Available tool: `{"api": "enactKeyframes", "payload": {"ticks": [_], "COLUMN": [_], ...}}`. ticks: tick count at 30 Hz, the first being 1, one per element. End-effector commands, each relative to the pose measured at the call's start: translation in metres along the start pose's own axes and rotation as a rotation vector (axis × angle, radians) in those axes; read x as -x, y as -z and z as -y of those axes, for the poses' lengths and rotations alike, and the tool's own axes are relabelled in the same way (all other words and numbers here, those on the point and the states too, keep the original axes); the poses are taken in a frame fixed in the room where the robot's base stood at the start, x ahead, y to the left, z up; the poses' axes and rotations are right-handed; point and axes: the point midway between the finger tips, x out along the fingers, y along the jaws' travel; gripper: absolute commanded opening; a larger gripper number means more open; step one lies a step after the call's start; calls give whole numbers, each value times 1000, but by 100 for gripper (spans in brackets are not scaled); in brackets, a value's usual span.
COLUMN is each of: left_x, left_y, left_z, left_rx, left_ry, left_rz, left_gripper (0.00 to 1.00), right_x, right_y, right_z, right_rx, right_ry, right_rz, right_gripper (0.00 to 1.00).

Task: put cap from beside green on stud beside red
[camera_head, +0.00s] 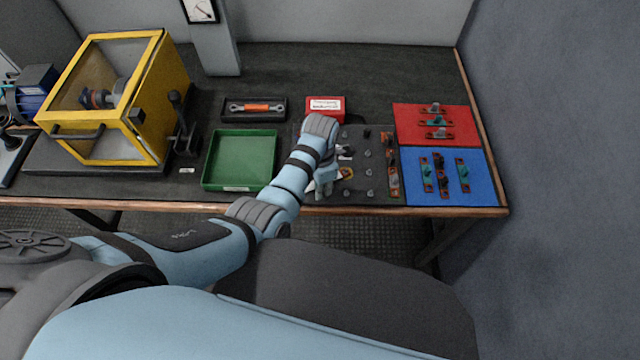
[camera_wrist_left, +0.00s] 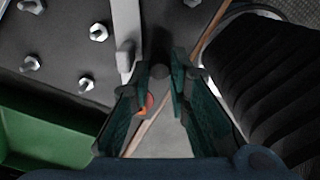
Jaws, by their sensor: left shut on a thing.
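My left gripper (camera_head: 325,187) reaches down over the near left part of the black panel (camera_head: 352,181) in the head view. In the left wrist view its two teal fingers (camera_wrist_left: 160,85) are closed in on a small dark piece (camera_wrist_left: 160,45), which looks like the cap. The fingers and arm hide much of it, and I cannot tell whether it touches a stud. Several short metal studs (camera_head: 368,153) stand on the panel; hex studs also show in the wrist view (camera_wrist_left: 98,32). The red mat (camera_head: 460,113) lies right of the panel. The green tray (camera_head: 240,160) lies left of it.
A blue mat (camera_head: 483,195) with several small parts lies in front of the red mat. A red box (camera_head: 325,105) and a black tray with an orange-handled tool (camera_head: 256,108) lie behind. A yellow-framed cage (camera_head: 115,95) stands far left. The right wall borders the bench.

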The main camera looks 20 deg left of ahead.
Motion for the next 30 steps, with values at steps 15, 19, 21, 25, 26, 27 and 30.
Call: {"api": "enactKeyframes", "payload": {"ticks": [15, 19, 21, 25, 26, 27, 30], "left_x": [-1, -1, -1, -1, -1, 0, 9], "left_y": [0, 0, 0, 0, 0, 0, -1], "left_z": [0, 0, 0, 0, 0, -1, -1], "left_rx": [0, 0, 0, 0, 0, 0, 0], "left_ry": [0, 0, -1, -1, -1, -2, -3], "left_rz": [0, 0, 0, 0, 0, 0, 2], "left_gripper": [33, 40, 40, 40, 40, 40, 40], "right_x": [0, 0, 0, 0, 0, 0, 0], "right_y": [0, 0, 0, 0, 0, 0, 0], "right_z": [0, 0, 0, 0, 0, -1, -1], "right_rx": [0, 0, 0, 0, 0, 0, 0], "right_ry": [0, 0, 0, 0, 0, -2, -1], "right_rz": [0, 0, 0, 0, 0, 0, 0], "right_gripper": [32, 32, 32, 32, 32, 32, 32]}}
